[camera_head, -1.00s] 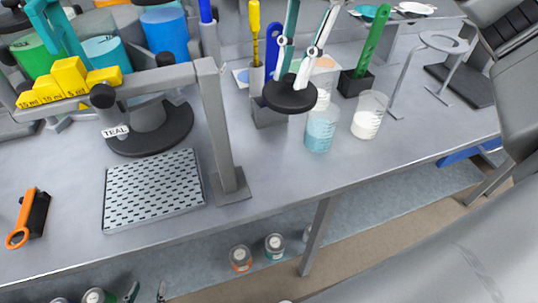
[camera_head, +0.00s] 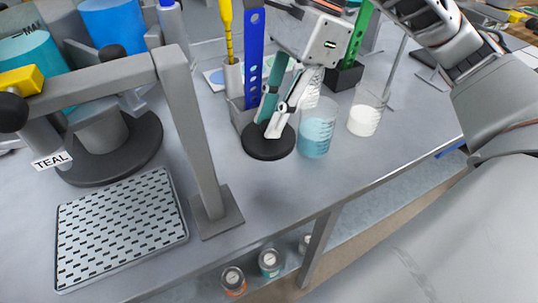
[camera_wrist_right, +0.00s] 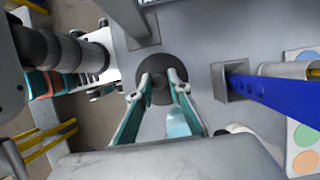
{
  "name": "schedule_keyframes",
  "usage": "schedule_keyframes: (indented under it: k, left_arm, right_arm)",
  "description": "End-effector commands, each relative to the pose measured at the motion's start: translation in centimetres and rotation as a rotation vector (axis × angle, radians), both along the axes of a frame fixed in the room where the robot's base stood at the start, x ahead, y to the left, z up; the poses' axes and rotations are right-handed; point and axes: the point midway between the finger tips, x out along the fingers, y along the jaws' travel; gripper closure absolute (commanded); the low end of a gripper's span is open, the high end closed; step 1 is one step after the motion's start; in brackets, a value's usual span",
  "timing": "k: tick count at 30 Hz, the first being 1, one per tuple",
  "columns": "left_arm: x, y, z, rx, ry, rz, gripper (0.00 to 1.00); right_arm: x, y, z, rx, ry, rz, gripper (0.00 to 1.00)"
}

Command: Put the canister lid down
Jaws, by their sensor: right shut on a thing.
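The canister lid (camera_head: 262,148) is a dark round disc at the front of the bench, left of the beaker of blue liquid. It also shows in the right wrist view (camera_wrist_right: 162,62). My right gripper (camera_head: 270,128) stands over it with its teal fingers shut on the lid's middle. The lid looks level and at or very near the bench top; I cannot tell whether it touches. My left gripper is not in the head view; what looks like its body (camera_wrist_right: 102,62) shows at the left of the wrist view, its fingers unclear.
The blue beaker (camera_head: 316,135) stands close right of the lid, with a white-filled beaker (camera_head: 366,115) beyond. A grey holder with a blue perforated strip (camera_head: 253,60) stands just behind. A grey post (camera_head: 190,130) and perforated tray (camera_head: 120,228) are left. Bench between post and lid is clear.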

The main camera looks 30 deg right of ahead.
Motion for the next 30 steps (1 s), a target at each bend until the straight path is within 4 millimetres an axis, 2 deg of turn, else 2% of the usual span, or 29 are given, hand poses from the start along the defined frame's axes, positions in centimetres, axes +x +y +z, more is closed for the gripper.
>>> schedule_keyframes:
  k: [1, 6, 14, 21, 30]
  left_arm:
    - [0.1, 0.1, -0.3, 0.003, -0.001, 0.001, 0.60]
    - [0.8, 0.3, -0.5, 0.011, -0.008, 0.000, 0.60]
    - [0.7, 0.3, -0.6, 0.013, -0.007, -0.001, 0.60]
    - [0.3, 0.2, -1.2, 0.014, 0.001, -0.004, 0.60]
    - [0.4, 0.2, -1.0, 0.014, -0.002, -0.004, 0.60]
  right_arm:
    - [0.0, 0.0, -1.7, -0.001, 0.008, 0.000, 0.98]
    - [-0.1, 0.0, -4.8, 0.000, 0.005, 0.000, 0.98]
    - [0.0, 0.0, -6.4, 0.000, 0.001, -0.001, 0.98]
    - [0.0, 0.0, -9.6, 0.000, 0.004, 0.000, 0.98]
    - [0.0, 0.0, -9.7, 0.000, -0.001, 0.000, 0.98]
